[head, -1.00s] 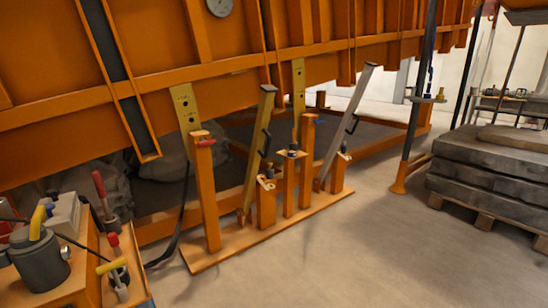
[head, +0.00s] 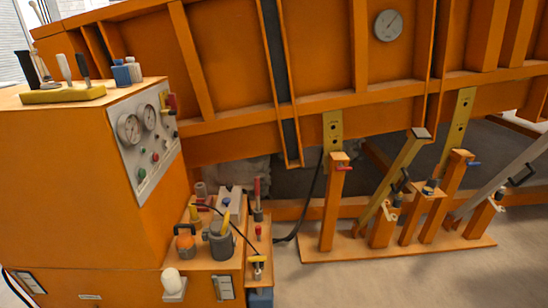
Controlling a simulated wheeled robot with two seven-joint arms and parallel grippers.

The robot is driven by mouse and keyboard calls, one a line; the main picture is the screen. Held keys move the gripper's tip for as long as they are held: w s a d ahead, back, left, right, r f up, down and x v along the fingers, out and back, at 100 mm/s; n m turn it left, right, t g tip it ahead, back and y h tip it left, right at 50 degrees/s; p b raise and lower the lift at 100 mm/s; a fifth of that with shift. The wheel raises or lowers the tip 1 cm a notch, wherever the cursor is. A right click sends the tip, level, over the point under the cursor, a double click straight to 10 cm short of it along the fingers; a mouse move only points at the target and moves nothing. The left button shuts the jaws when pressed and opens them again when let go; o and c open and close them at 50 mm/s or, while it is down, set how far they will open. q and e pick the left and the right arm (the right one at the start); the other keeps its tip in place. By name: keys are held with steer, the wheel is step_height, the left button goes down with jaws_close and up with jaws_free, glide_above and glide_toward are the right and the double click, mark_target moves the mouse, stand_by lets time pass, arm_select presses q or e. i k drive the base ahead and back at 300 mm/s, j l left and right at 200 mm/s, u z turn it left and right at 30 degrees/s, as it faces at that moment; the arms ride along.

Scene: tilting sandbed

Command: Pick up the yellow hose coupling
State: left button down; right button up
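Several small yellow pieces stand on the low orange shelf beside the cabinet, and I cannot tell for sure which is the yellow hose coupling. One yellow piece (head: 226,220) sticks up at the grey pot (head: 221,244). Another yellow piece (head: 258,259) lies across a small fitting at the shelf's right side. Neither of my grippers is in view.
The orange cabinet (head: 75,190) with a gauge panel (head: 146,140) stands at left. A yellow tray (head: 62,94) with handled tools sits on it. Upright orange posts (head: 336,205) stand on a floor plate at right. Concrete floor (head: 370,285) is clear in front.

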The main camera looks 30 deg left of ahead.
mark_target(193, 211)
steer(key=u, duration=1)
